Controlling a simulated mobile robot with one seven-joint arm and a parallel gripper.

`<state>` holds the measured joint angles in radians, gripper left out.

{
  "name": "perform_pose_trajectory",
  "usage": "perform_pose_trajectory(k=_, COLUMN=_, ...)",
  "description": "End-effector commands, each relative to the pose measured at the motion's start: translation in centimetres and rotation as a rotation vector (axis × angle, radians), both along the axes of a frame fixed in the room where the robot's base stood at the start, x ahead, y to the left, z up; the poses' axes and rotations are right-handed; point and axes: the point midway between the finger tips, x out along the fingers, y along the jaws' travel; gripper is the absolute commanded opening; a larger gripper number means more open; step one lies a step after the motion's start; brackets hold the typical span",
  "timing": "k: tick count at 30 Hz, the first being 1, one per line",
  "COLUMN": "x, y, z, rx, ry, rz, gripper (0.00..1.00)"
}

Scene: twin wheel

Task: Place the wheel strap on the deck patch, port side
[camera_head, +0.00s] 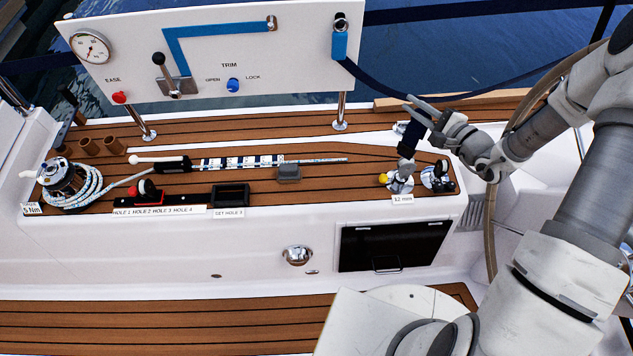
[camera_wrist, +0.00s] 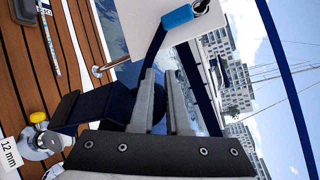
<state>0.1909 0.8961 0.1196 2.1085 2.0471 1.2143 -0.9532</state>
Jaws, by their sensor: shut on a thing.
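The wheel strap (camera_head: 413,136) is a dark navy band. My gripper (camera_head: 418,104) is shut on it above the right part of the teak deck, and a length hangs below the fingers toward the small winch fittings. In the wrist view the strap (camera_wrist: 101,104) passes at my gripper (camera_wrist: 161,73) and runs left in a wide, bent flap. A navy band also rises to a blue buckle (camera_wrist: 178,17) at the panel; the buckle shows in the head view (camera_head: 340,45) too. Whether both bands are one piece is unclear. I cannot make out a marked deck patch.
A white trim panel (camera_head: 210,50) stands at the back on metal posts. A yellow-knobbed fitting (camera_head: 397,180) and a chrome fitting (camera_head: 437,176) sit beneath my gripper, by a "12 mm" label (camera_head: 402,200). A rope winch (camera_head: 65,180) stands far left.

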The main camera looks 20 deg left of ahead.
Motion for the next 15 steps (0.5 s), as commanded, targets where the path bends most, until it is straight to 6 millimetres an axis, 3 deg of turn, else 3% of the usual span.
perform_pose_trajectory(k=1, x=0.3, y=1.3, z=-2.1, rx=0.003, ry=-0.002, rz=0.034, gripper=0.0)
perform_pose_trajectory(k=15, x=1.8, y=11.4, z=-11.0, rx=0.003, ry=0.003, rz=0.279, gripper=0.0)
